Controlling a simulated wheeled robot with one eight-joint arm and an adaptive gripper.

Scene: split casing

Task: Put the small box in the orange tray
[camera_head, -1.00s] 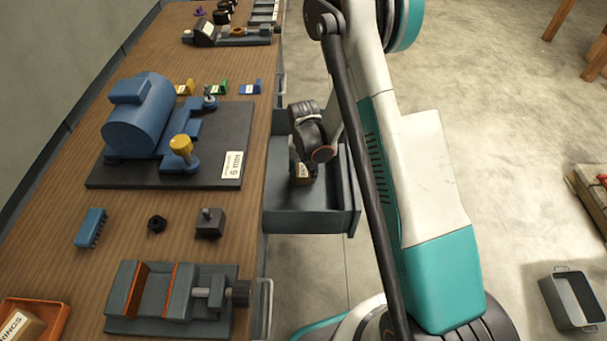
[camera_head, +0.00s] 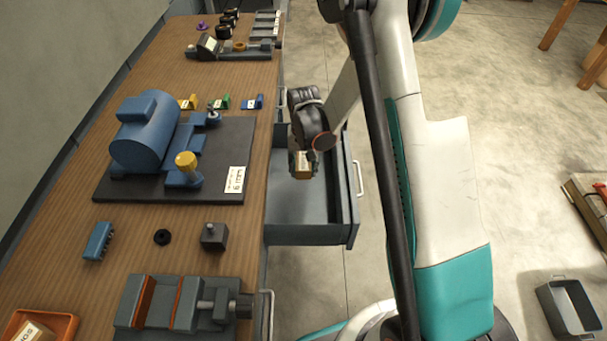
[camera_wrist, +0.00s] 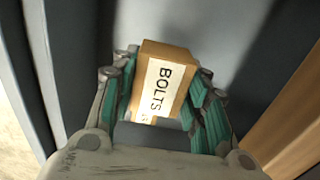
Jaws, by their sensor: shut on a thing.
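A small cardboard box labelled "BOLTS" (camera_wrist: 163,88) is held between the teal finger pads of my gripper (camera_wrist: 162,108) in the wrist view. In the head view the box (camera_head: 303,164) shows below my gripper (camera_head: 302,158), over the open grey drawer (camera_head: 300,208). It appears raised above the drawer floor. The orange tray (camera_head: 62,325) is at the bottom left of the bench, partly cut off by the frame edge. Another small labelled box (camera_head: 30,332) lies in it.
On the wooden bench stand a blue motor on a dark plate (camera_head: 150,140), a grey vise (camera_head: 172,303), a blue block (camera_head: 98,241), a black nut (camera_head: 162,237) and a grey block (camera_head: 214,236). A grey bin (camera_head: 568,305) is on the floor at right.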

